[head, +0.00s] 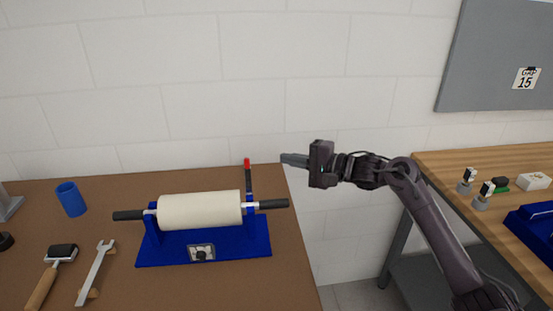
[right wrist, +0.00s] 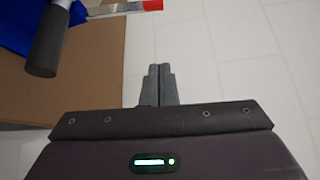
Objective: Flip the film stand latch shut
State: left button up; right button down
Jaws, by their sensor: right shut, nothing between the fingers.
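The blue film stand (head: 205,250) is on the brown table and carries a cream roll (head: 200,210) on a shaft with dark handles at both ends. Its latch (head: 248,180) is a thin lever with a red tip, standing upright at the right rear of the stand. My right gripper (head: 286,159) is shut and empty, pointing left, to the right of the latch and apart from it. In the right wrist view, the shut fingers (right wrist: 160,70) are below and right of the red-tipped latch (right wrist: 125,8), not touching it. My left gripper is out of view.
A blue cup (head: 71,199), a roller (head: 52,272) and a wrench (head: 97,272) are left of the stand. A wooden bench (head: 470,165) with small parts and a blue object stands at the right, across a floor gap. A white wall is behind.

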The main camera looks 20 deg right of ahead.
aim_at(248, 177)
jog(key=r+p+x, duration=0.1)
jog(key=p+x, duration=0.1)
jog(key=x, duration=0.7)
pick_arm(q)
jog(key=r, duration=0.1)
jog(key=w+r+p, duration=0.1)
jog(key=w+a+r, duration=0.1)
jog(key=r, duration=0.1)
jog(key=shift+p, duration=0.35)
pick_arm(e)
jog(key=s+a, duration=0.2)
jog(key=s, duration=0.1)
jog(key=shift+s+f, duration=0.1)
jog(key=shift+s, duration=0.1)
